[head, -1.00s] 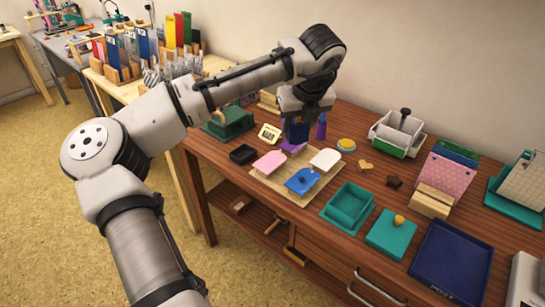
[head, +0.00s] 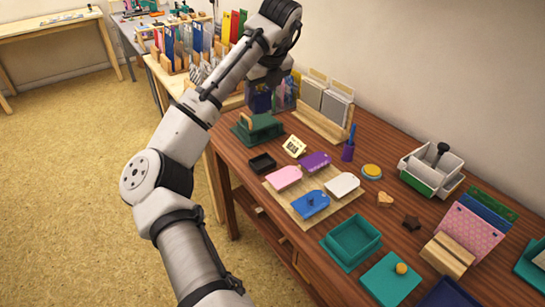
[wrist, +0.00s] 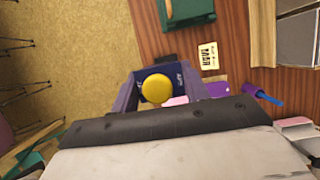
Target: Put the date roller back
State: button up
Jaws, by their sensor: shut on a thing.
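My gripper (wrist: 157,100) is shut on a dark blue block with a round yellow knob (wrist: 157,88), which I take to be the date roller. It is held above the left end of the wooden table; in the head view the dark blue block (head: 259,101) shows below my wrist, partly hidden. Its small white marking is unreadable. The green block with a handle (head: 258,127) stands below and nearer, also in the wrist view (wrist: 188,8).
A purple cup (head: 347,152) holds a blue stick. A wooden rack (head: 318,126) with grey panels stands against the wall. A teal open tray (head: 351,243) sits nearer.

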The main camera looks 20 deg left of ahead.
notch_tip(320, 180, down, 18)
jog(key=shift+f+b, duration=0.2)
jog(key=shift+b, duration=0.1)
jog(key=shift+f, duration=0.1)
jog(key=o, duration=1.1)
jog(key=shift+f, duration=0.1)
jog(key=shift+c, duration=0.2)
jog(key=v, duration=1.2)
jog(key=shift+p, duration=0.4)
